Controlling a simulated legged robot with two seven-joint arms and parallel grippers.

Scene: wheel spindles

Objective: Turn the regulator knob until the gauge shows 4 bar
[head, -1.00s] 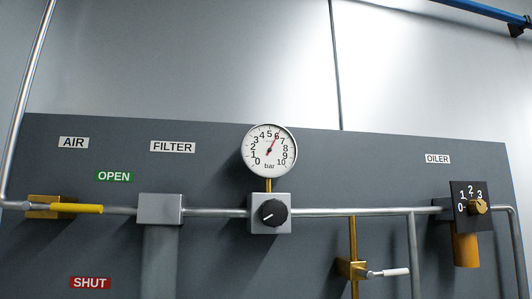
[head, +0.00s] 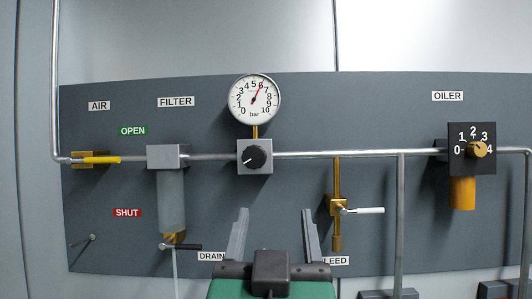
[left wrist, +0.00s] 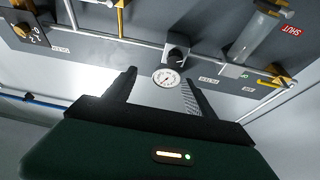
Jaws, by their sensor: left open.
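The regulator knob (head: 254,158) is round and black with a white mark pointing to its lower left, on a grey block (head: 245,145) in the pipe. The round white gauge (head: 254,100) stands above it, its red needle near 6 bar. My left gripper (head: 274,212) is open and empty, below and slightly right of the knob, apart from it. The left wrist view shows the scene upside down, with the knob (left wrist: 177,52) beyond the open fingers (left wrist: 160,76) and the gauge (left wrist: 166,78) between them in the picture. My right gripper is out of view.
A yellow-handled air valve (head: 97,160) and the filter (head: 172,190) are on the left. A white-handled brass valve (head: 340,208) is right of my gripper. The oiler dial (head: 477,149) is farther right. The pipe (head: 350,154) runs across the panel.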

